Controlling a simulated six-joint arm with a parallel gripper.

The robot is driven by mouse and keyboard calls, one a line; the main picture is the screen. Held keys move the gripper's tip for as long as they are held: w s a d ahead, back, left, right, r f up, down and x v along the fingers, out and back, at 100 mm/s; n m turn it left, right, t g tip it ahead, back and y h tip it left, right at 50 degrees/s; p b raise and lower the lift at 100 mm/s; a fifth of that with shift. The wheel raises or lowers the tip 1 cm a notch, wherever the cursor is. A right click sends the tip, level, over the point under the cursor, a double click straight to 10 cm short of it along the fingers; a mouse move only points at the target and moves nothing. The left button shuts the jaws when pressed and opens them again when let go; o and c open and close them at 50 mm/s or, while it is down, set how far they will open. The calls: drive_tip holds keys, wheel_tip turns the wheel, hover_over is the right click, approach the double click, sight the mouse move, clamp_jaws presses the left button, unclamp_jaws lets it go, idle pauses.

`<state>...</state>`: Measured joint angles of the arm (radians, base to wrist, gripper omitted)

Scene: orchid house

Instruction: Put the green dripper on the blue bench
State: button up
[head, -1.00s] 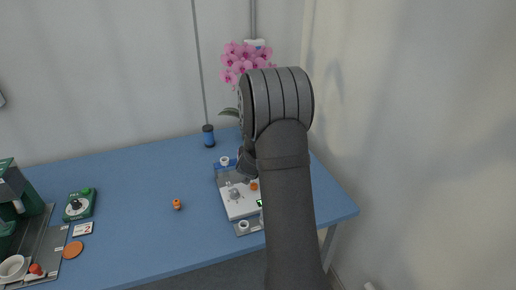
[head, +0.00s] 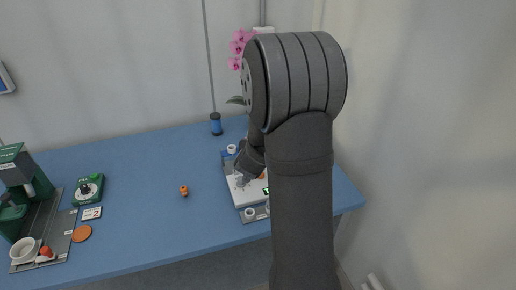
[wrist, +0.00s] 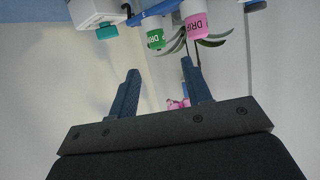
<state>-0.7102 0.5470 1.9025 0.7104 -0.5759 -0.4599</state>
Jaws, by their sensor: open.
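The green dripper (wrist: 155,38), a white bottle with a green label, shows at the top of the wrist view, hanging down in the picture, next to a pink-labelled dripper (wrist: 195,22). My gripper (wrist: 160,80) is open and empty; its two blue-grey fingers point up towards the drippers, with the green one above the gap and apart from both fingers. In the head view my arm hides the drippers and most of the gripper. The blue bench (head: 140,200) spans the head view, with a wide bare surface.
A white-and-grey tray device (head: 240,195) stands on the bench beside my arm. A small orange object (head: 184,190), a blue-and-black canister (head: 216,124), a green box (head: 90,188), an orange disc (head: 82,234) and a green machine (head: 25,190) also stand there. Pink orchids (head: 238,45) rise behind.

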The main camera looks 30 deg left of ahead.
drive_tip(key=v, duration=0.6)
drive_tip(key=shift+s+r, duration=0.2)
drive_tip(key=shift+s, duration=0.05)
drive_tip(key=shift+o, duration=0.4)
drive_tip(key=shift+s+d+r, duration=0.15)
drive_tip(key=shift+s+d, duration=0.1)
drive_tip(key=shift+s, duration=0.15)
